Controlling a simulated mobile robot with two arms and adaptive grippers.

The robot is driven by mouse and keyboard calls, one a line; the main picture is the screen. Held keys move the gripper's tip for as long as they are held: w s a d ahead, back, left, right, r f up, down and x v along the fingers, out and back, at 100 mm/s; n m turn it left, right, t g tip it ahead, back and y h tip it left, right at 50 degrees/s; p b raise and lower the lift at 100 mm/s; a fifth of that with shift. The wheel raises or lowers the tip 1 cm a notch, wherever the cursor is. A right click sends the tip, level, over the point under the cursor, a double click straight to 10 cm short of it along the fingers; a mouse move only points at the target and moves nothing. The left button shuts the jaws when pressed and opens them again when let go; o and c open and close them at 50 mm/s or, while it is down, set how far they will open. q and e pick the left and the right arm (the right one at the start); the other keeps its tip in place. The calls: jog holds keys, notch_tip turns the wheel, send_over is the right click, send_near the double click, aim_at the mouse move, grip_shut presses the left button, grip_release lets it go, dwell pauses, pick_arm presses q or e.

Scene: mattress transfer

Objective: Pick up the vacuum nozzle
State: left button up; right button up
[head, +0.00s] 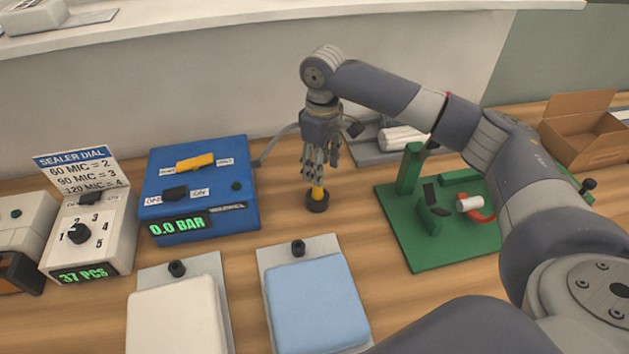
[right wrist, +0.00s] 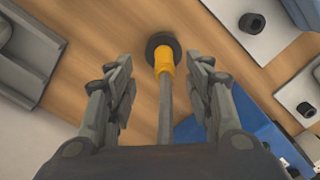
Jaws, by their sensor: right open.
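The vacuum nozzle (head: 318,197) has a yellow body and a round black base standing upright on the wooden table. A grey hose runs from it toward the blue vacuum box (head: 199,190), whose display reads 0.0 BAR. My right gripper (head: 319,172) points down directly above the nozzle. In the right wrist view the nozzle (right wrist: 164,62) lies between and just beyond the open fingers (right wrist: 158,75), with the hose passing between them. The fingers appear apart from the yellow body. My left gripper is out of view.
A white pad (head: 178,315) and a light blue pad (head: 316,300) lie on grey plates in front. A green fixture (head: 430,240) stands to the right, a cardboard box (head: 580,130) behind it. A sealer with a dial (head: 92,235) is at left.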

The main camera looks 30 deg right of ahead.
aim_at(318, 188)
jog(key=shift+f, duration=0.95)
jog(key=f, duration=0.1)
jog(key=f+p, duration=0.1)
jog(key=f, duration=0.3)
jog(key=shift+w+a, duration=0.1)
jog(key=shift+a, duration=0.25)
jog(key=shift+f, duration=0.25)
jog(key=shift+c, duration=0.9)
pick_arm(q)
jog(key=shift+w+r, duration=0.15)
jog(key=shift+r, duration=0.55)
pick_arm(e)
grip_shut()
